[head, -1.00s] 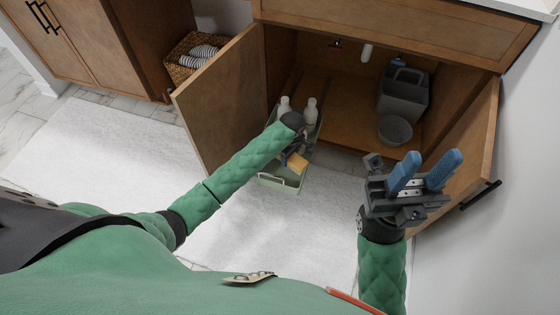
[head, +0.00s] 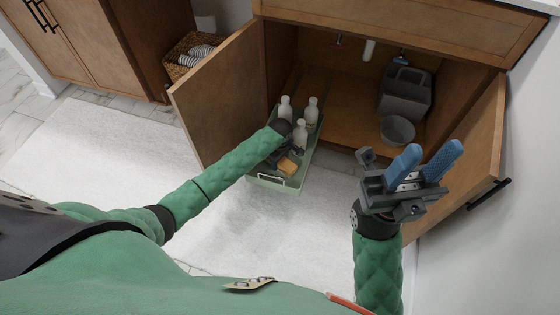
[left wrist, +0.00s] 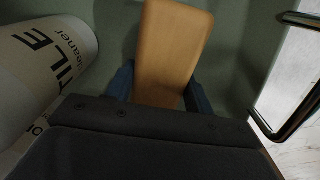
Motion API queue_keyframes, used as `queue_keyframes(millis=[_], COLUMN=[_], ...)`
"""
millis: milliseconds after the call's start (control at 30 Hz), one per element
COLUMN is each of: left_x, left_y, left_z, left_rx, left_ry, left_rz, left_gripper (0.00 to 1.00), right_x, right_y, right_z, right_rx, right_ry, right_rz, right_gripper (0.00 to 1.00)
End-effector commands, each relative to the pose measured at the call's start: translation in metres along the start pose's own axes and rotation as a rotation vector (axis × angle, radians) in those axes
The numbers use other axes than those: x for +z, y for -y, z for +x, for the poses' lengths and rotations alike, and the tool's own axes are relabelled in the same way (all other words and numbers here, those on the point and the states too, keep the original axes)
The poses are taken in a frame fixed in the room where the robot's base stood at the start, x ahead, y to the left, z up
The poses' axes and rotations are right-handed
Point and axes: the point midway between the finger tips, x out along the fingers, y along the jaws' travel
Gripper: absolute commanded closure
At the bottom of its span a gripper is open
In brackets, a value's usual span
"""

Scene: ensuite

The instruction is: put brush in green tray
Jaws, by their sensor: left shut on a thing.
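The brush (head: 288,167), a tan wooden block, shows at the end of my left gripper (head: 279,158), low in the front part of the green tray (head: 270,184). In the left wrist view the brush (left wrist: 167,50) stands between the blue fingers of my left gripper (left wrist: 158,88), which is shut on it. The tray's floor lies close behind it; I cannot tell whether the brush touches it. My right gripper (head: 422,168) is empty, its blue fingers apart, in front of the right cabinet door.
White bottles (head: 301,130) stand in the tray; a cleaner bottle (left wrist: 45,60) is close to my left gripper. The open left door (head: 220,95) is beside the tray. A grey caddy (head: 405,95) and a grey bowl (head: 397,131) are in the cabinet. The white rug (head: 95,150) is clear.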

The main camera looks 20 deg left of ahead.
Motion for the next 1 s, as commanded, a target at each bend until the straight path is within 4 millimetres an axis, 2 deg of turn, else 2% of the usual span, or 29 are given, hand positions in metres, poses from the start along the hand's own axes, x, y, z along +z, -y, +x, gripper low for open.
queue_keyframes(millis=[200, 233, 300, 333, 700, 867, 1000], left_x=[0.001, 0.001, 0.001, 0.001, 0.000, 0.001, 0.001], left_y=[0.000, 0.000, 0.000, 0.000, 0.000, -0.001, -0.001], left_z=[0.002, 0.003, 0.003, 0.003, 0.001, -0.025, -0.052], left_rx=[0.000, 0.000, 0.000, 0.000, 0.001, 0.001, 0.002], left_ry=[0.001, 0.001, 0.000, 0.000, -0.001, 0.000, 0.001], left_rz=[-0.001, 0.000, 0.000, 0.000, 0.001, 0.001, 0.000], left_gripper=[0.73, 0.42, 0.28, 0.26, 0.26, 0.26, 0.26], right_x=[-0.001, -0.001, -0.001, -0.001, -0.001, 0.000, -0.002], right_y=[0.000, -0.001, -0.002, -0.002, -0.002, 0.000, -0.003], right_z=[0.002, 0.000, -0.001, -0.001, -0.006, 0.006, 0.011], right_rx=[0.002, 0.001, 0.001, 0.001, 0.003, -0.003, -0.015], right_ry=[0.007, 0.008, 0.010, 0.011, 0.012, 0.010, 0.015], right_rz=[-0.007, -0.009, -0.013, -0.014, -0.011, -0.013, -0.036], right_gripper=[0.64, 0.64, 0.64, 0.64, 0.64, 0.64, 0.64])
